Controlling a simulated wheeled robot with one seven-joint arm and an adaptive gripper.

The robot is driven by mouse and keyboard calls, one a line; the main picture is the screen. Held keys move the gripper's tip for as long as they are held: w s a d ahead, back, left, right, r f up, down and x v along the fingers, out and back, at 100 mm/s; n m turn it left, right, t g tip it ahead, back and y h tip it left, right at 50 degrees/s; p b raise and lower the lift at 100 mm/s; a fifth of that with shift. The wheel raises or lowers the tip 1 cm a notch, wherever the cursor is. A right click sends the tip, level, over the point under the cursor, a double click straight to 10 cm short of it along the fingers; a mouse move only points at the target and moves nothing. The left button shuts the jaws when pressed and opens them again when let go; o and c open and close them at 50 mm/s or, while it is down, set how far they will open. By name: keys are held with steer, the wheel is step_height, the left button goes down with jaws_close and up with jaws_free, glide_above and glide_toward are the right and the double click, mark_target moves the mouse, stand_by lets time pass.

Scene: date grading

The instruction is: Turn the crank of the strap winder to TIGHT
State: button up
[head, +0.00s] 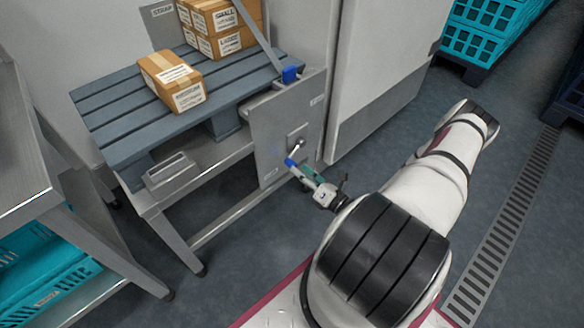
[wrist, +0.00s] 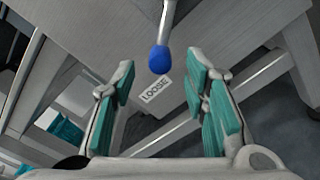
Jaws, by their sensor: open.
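The strap winder is a grey upright panel (head: 268,124) on the side of the pallet stand. Its metal crank (head: 297,150) ends in a blue knob (head: 290,163) and points down. In the wrist view the blue knob (wrist: 159,60) hangs beside a label reading LOOSE (wrist: 155,90). My gripper (head: 308,178) is at the panel's lower right, close to the knob. In the wrist view my gripper (wrist: 165,95) is open, with green pads on both sides and nothing between them. The knob shows beyond the fingertips, centred between them; I cannot tell the exact gap. A small upper label on the panel is unreadable.
A slatted grey pallet (head: 110,125) holds a single carton (head: 172,80) and stacked cartons (head: 220,28). A strap (head: 258,35) runs down to a blue piece (head: 289,75) atop the panel. A steel table (head: 30,150) stands left.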

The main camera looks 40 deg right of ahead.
mark_target(292, 165)
steer(key=shift+w+b, duration=0.55)
steer(key=shift+w, duration=1.85)
jaws_close()
